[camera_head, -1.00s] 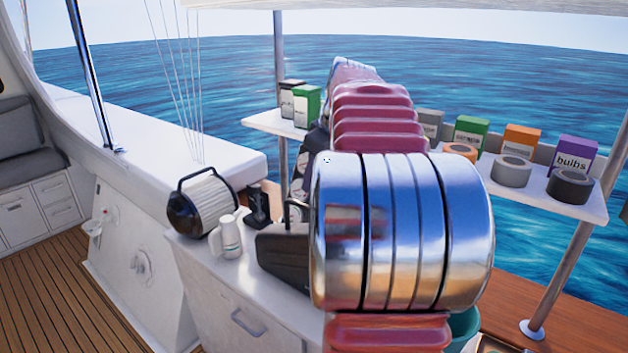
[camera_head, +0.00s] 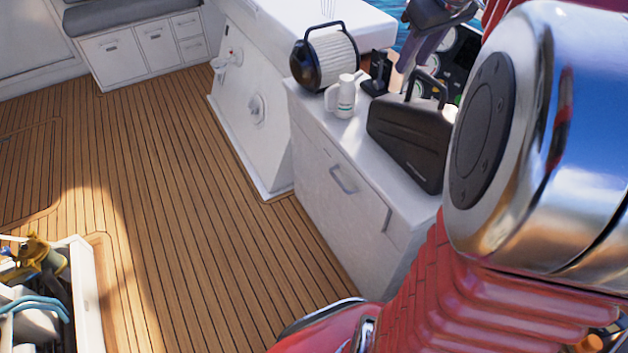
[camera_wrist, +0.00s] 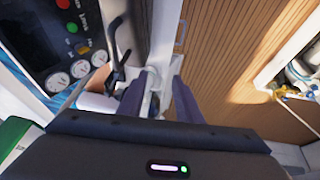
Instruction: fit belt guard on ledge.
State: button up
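The open engine hatch (camera_head: 85,300) is at the lower left of the head view, with a brass-coloured part (camera_head: 40,255) and blue hoses inside. The hatch also shows at the right edge of the wrist view (camera_wrist: 262,82). No ledge can be told apart inside it. My gripper (camera_wrist: 162,82) shows two dark fingers with a gap between them and nothing held. It is above the counter, well away from the hatch.
A gauge panel (camera_wrist: 70,45) is beside my gripper. The wooden deck (camera_head: 190,230) between counter and hatch is clear.

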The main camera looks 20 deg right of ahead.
jog(key=s+a+f, duration=0.2)
jog(key=s+a, duration=0.1)
jog(key=a, duration=0.6)
jog(key=s+a+f, duration=0.2)
jog(key=a, duration=0.8)
jog(key=s+a+f+t, duration=0.1)
jog(key=s+a+f, duration=0.7)
jog(key=s+a, duration=0.1)
jog(key=shift+s+a+m+y, duration=0.25)
jog(key=shift+a+m+y, duration=0.15)
jog(key=shift+a, duration=0.15)
jog(key=shift+o, duration=0.4)
jog(key=shift+c, duration=0.5)
